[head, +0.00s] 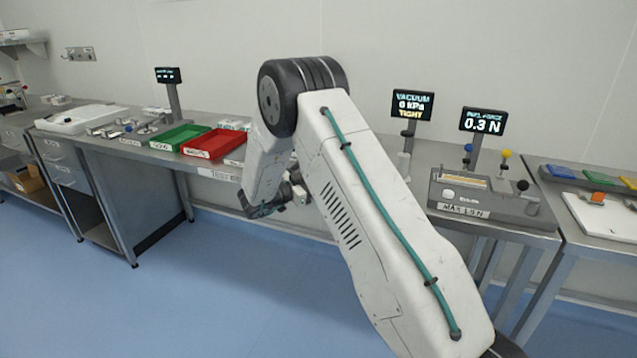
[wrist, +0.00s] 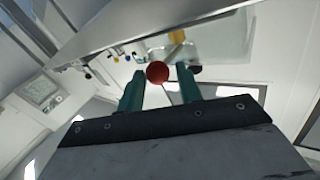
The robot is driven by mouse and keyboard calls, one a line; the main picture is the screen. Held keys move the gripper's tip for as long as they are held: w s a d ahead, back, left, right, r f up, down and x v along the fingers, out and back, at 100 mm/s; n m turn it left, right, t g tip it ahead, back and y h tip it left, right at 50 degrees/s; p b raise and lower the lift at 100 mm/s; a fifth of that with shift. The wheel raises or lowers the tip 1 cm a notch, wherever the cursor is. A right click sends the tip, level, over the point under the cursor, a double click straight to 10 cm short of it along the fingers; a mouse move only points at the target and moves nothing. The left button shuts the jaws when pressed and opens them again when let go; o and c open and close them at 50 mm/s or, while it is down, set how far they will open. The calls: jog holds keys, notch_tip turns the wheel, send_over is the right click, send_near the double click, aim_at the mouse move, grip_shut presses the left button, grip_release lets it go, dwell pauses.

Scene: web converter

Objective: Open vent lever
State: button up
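A round red knob (wrist: 157,72) shows in the wrist view, with what looks like a thin rod running from it; it may be the vent lever's knob. My gripper (wrist: 158,88) has its two teal fingers apart, one on each side of the knob, near their tips. Gaps show between the knob and both fingers, so it is not gripped. In the head view my arm hides the red knob and most of the gripper. A display there (head: 411,105) reads vacuum 0 kPa, tight.
The steel bench (head: 220,172) holds a green tray (head: 180,137) and a red tray (head: 211,144) left of my arm. A grey pull-force tester (head: 490,200) with upright knobs stands to the right; its display (head: 483,121) reads 0.3 N. The blue floor in front is clear.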

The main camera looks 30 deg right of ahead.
jog(key=a, duration=0.8)
jog(key=shift+w+f, duration=0.1)
dwell(0.3)
